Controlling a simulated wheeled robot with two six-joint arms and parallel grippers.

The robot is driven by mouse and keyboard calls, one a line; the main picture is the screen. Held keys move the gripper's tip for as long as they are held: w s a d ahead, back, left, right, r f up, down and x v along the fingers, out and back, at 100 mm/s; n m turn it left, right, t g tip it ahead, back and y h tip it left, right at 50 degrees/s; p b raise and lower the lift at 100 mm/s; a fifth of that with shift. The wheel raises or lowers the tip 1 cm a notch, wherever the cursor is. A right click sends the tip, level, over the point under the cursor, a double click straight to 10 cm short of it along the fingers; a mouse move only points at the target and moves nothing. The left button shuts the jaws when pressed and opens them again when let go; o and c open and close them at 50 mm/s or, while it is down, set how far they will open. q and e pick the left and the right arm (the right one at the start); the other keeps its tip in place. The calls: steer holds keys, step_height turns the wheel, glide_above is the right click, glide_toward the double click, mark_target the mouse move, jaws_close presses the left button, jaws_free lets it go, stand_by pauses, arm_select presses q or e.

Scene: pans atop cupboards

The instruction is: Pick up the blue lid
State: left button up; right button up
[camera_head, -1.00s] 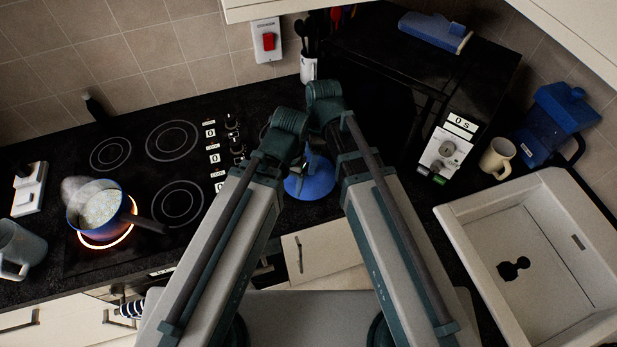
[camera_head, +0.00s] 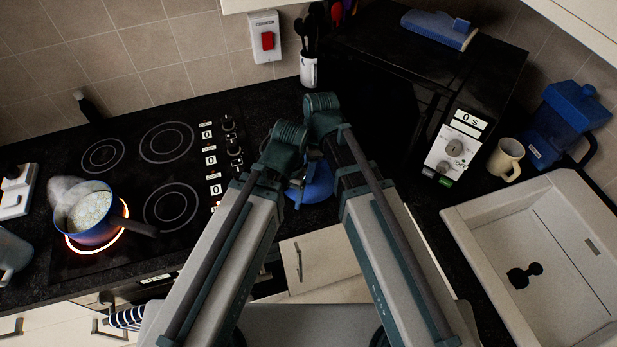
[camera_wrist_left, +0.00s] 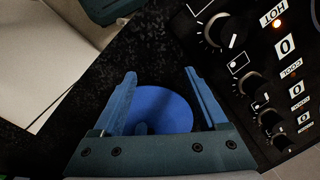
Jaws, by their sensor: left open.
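The blue lid (camera_head: 320,186) lies on the dark worktop between the hob and the microwave. In the head view it is partly hidden by my forearms. In the left wrist view the round blue lid (camera_wrist_left: 162,108) lies beyond and between the two fingers of my left gripper (camera_wrist_left: 160,74). That gripper is open and empty, and its palm hides the lid's near edge. I cannot tell whether the fingers touch the lid. In the head view my right gripper is mostly hidden near the lid, and its jaws cannot be made out.
A blue pan (camera_head: 92,214) sits on a glowing ring of the hob (camera_head: 167,143). Hob knobs (camera_wrist_left: 262,90) are close to the left gripper. The microwave (camera_head: 455,140), mug (camera_head: 506,158), blue jug (camera_head: 563,120) and sink (camera_head: 530,200) stand to the right.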

jaws_close()
steer(key=shift+r, duration=0.15)
